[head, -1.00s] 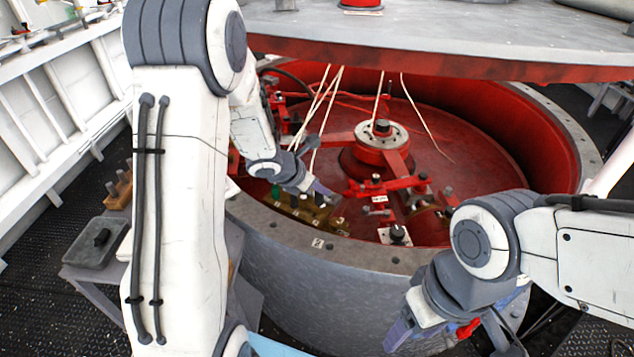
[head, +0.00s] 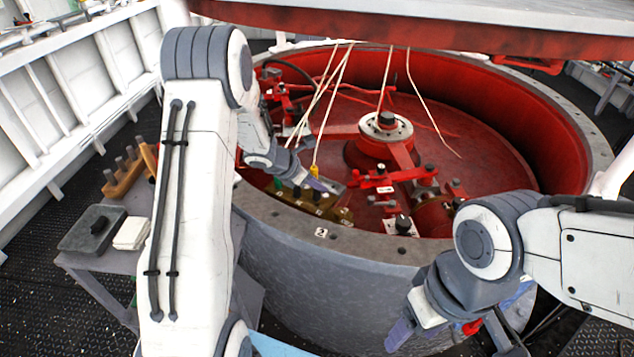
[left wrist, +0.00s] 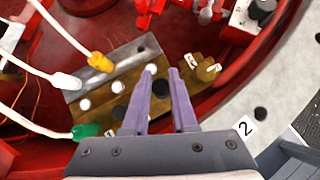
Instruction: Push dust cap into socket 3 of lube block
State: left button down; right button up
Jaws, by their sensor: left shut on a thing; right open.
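The brass lube block (left wrist: 106,86) lies inside the red ring, with a row of white round marks and dark openings on top. In the head view the lube block (head: 327,211) is partly hidden by my left gripper (head: 316,186). In the left wrist view the purple fingers of my left gripper (left wrist: 162,80) are over the block's right part, closed on a dark round piece, seemingly the dust cap (left wrist: 160,89). I cannot tell whether the cap is in a socket or just above it, nor read socket numbers. My right gripper (head: 428,333) is open and empty outside the ring.
Yellow (left wrist: 100,62), white (left wrist: 66,81) and green (left wrist: 86,131) plugs on leads lie at the block. A small brass fitting (left wrist: 206,69) stands close right of my fingers. The ring's grey rim (head: 370,247) is in front. A cart with a dark box (head: 92,230) stands left.

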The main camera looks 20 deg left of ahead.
pick_arm(q)
jog(key=shift+f, duration=0.1)
dwell(0.6)
jog(key=shift+p, duration=0.4)
dwell(0.5)
jog(key=shift+f+b, duration=1.15)
jog(key=shift+b, duration=0.2)
jog(key=c, duration=0.6)
grip_release()
jog(key=shift+c, duration=0.2)
jog(key=v, duration=1)
jog(key=shift+a+r, duration=0.15)
jog(key=shift+s+p, duration=0.1)
jog(key=shift+p, duration=0.2)
